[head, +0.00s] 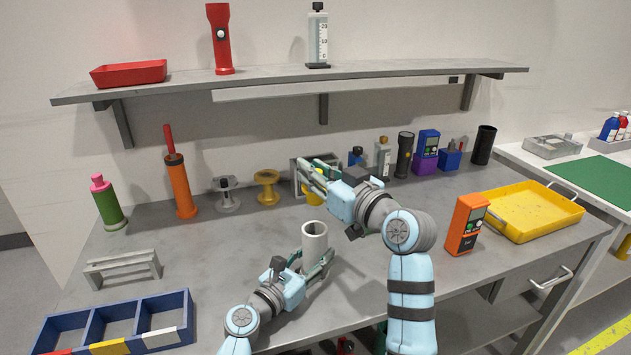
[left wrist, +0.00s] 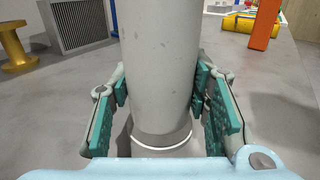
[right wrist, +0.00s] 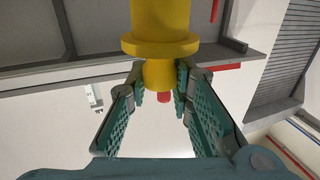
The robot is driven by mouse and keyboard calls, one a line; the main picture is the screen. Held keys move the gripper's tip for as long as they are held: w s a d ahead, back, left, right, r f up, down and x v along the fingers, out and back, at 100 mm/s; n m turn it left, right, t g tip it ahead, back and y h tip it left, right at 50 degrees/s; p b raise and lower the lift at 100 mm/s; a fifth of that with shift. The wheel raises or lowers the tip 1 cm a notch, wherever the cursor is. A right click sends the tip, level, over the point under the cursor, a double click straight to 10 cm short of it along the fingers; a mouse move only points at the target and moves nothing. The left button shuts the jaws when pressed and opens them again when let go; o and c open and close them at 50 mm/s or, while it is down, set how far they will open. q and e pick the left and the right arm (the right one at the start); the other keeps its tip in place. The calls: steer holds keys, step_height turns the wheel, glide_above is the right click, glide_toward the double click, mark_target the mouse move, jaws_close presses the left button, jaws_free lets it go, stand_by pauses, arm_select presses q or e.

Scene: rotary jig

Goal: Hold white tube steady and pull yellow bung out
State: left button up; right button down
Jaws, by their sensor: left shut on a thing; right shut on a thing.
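The white tube (head: 315,241) stands upright near the middle of the bench, its top open and empty. It also fills the middle of the left wrist view (left wrist: 160,55). My left gripper (head: 318,266) is shut around its lower part, a finger on each side. The yellow bung (head: 313,198) is out of the tube, behind its top in the head view and partly hidden by my right gripper (head: 318,180). In the right wrist view, the bung (right wrist: 160,25) has a wide flange, and the fingers are shut on its narrower part.
A grey vented box (head: 299,172) stands behind my right gripper. An orange meter (head: 467,224) and a yellow tray (head: 531,236) are at right. A blue divided bin (head: 187,322) and a grey rack (head: 122,268) are at left. Bare bench lies left of the tube.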

arm_select(q)
steer(key=o, duration=1.4)
steer(key=shift+c, duration=0.2)
